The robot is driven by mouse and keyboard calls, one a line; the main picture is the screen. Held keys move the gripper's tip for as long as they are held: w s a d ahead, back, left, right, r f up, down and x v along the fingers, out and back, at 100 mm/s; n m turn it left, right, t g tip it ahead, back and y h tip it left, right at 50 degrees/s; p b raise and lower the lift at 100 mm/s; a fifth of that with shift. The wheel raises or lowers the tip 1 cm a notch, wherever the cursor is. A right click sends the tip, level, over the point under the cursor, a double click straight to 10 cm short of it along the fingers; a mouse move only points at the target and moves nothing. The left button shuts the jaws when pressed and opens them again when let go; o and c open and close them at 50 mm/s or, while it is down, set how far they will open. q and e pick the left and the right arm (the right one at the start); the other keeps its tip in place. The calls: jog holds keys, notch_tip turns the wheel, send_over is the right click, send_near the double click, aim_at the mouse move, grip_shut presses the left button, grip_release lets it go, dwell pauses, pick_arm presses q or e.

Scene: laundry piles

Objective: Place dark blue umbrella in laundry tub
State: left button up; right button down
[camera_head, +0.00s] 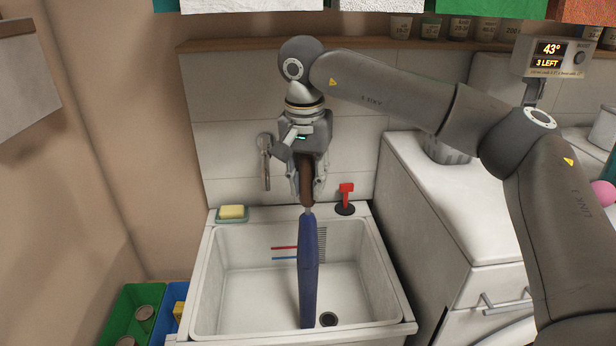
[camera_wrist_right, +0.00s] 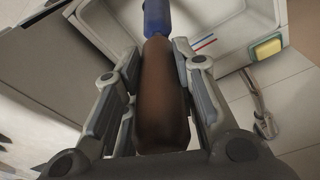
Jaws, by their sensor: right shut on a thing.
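The dark blue umbrella (camera_head: 308,270) hangs upright in the head view, its brown handle at the top and its blue folded canopy below. My right gripper (camera_head: 308,185) is shut on the brown handle (camera_wrist_right: 163,100), which lies between the fingers in the right wrist view. The white laundry tub (camera_head: 210,285) stands below. The canopy overlaps the tub's basin in the picture; I cannot tell whether its lower end touches the bottom. The blue canopy (camera_wrist_right: 157,17) also shows at the top of the right wrist view. My left gripper is not in view.
A yellow soap on a green dish (camera_head: 232,213) sits on the tub's back left rim. A red-handled thing (camera_head: 346,198) stands on the back right rim. The faucet (camera_head: 265,160) is on the wall. Green and blue bins (camera_head: 135,310) stand left, a white cabinet (camera_head: 440,200) right.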

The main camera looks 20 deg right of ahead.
jog(key=shift+w, duration=0.25)
jog(key=shift+f+p, duration=0.4)
jog(key=shift+f, duration=0.05)
jog(key=shift+s+f, duration=0.1)
jog(key=shift+f, duration=0.05)
jog(key=c, duration=1.2)
grip_release()
jog(key=shift+f, duration=0.1)
jog(key=shift+o, duration=0.2)
